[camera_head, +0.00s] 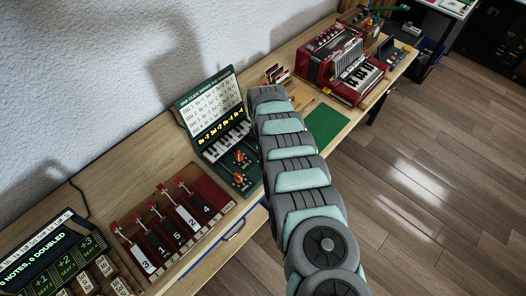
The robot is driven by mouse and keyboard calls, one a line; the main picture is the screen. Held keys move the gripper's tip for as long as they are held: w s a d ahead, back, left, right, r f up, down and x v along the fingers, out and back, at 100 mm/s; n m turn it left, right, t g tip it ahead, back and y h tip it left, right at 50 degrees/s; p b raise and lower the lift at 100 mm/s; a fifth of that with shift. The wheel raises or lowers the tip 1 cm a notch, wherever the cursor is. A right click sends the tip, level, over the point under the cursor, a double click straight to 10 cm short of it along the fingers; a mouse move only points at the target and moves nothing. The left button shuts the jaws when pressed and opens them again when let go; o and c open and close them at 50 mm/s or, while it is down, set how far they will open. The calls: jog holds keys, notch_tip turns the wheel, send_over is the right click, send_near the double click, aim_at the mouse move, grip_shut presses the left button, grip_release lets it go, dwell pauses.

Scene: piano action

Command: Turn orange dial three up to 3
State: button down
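The green device (185,104) stands on the long wooden bench, with a raised panel of printed rows and a lit yellow line of text. Small piano keys sit at the foot of its panel. Two orange dials show on its front part, an upper one (239,157) and a lower one (238,178). Their labels and settings are too small to read, and I cannot tell which is dial three. My arm passes close to the right of the device and may cover part of it. My gripper is hidden beyond the arm's far end.
Left of the device is a brown board with numbered keys (185,217). A score display (45,262) stands at lower left. A green mat (326,125) lies right of my arm, with a red accordion (322,58) behind it. Cards (277,73) stand near the wall. The floor at right is clear.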

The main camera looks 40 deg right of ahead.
dwell(0.4)
jog(key=c, duration=1.1)
grip_release()
jog(key=shift+r, duration=0.15)
notch_tip(320, 180, up, 11)
jog(key=shift+f, duration=0.2)
